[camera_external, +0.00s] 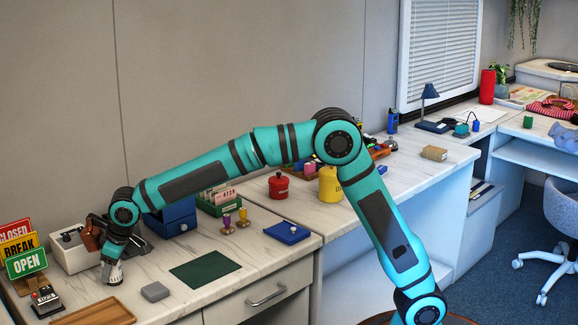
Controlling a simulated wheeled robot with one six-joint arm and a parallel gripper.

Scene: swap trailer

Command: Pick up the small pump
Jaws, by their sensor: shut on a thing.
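My gripper (112,275) is at the end of the teal arm at the lower left, pointing down over the pale worktop. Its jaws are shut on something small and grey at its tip. The jaws and the thing in them are small and run together, so I cannot make out the thing's shape or confirm that it is the small pump. Whether it touches the worktop is also unclear. No other thing in view can be clearly told as the small pump.
An open white box (70,255) stands behind my gripper. Signs (25,255) and a small black device (46,301) are at left. A wooden tray (97,314), a grey block (155,291) and a green mat (205,269) lie in front and right. A blue box (176,217) is behind.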

